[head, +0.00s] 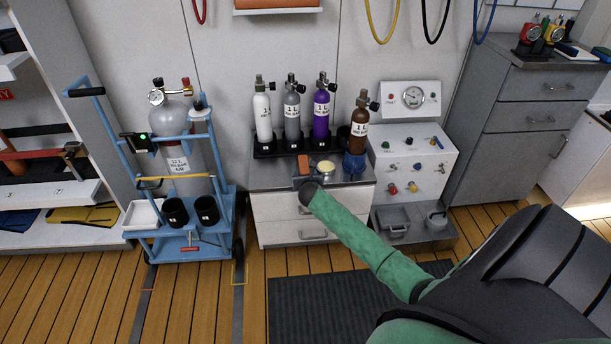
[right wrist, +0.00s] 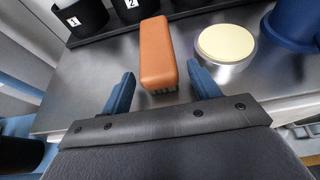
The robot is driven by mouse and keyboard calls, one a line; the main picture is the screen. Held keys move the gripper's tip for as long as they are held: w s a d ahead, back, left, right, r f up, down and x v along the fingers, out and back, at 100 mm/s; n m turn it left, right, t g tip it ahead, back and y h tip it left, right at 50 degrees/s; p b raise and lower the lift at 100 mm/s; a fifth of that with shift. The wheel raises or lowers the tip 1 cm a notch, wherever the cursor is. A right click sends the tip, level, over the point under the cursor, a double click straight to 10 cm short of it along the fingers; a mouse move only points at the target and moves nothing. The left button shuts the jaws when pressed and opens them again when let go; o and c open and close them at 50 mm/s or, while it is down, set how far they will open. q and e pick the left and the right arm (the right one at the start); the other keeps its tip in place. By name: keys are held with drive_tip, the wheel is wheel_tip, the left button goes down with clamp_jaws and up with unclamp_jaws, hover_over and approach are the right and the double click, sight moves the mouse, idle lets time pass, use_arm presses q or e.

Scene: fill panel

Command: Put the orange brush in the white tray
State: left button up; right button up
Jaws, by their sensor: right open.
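The orange brush (head: 304,164) lies on the metal top of the drawer cabinet, bristles down, in front of the bottle rack. In the right wrist view the brush (right wrist: 158,52) points away from my right gripper (right wrist: 162,90), its near end at the gap between the blue fingers. The gripper is open and empty, one finger to each side of that end. In the head view my right gripper (head: 306,182) is at the cabinet's front edge, partly hidden by its own wrist. A white tray (head: 143,215) sits on the blue cart at the left. My left gripper is out of view.
A round tin with a pale yellow top (right wrist: 228,42) stands close right of the brush, and a blue holder (head: 354,165) stands beyond it. Several bottles stand in the black rack (head: 265,150) behind. Black cups (head: 176,212) stand beside the tray on the blue cart (head: 215,245).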

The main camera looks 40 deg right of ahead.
drive_tip(key=p+v, duration=0.1)
drive_tip(key=v, duration=1)
drive_tip(key=shift+s+r, duration=0.15)
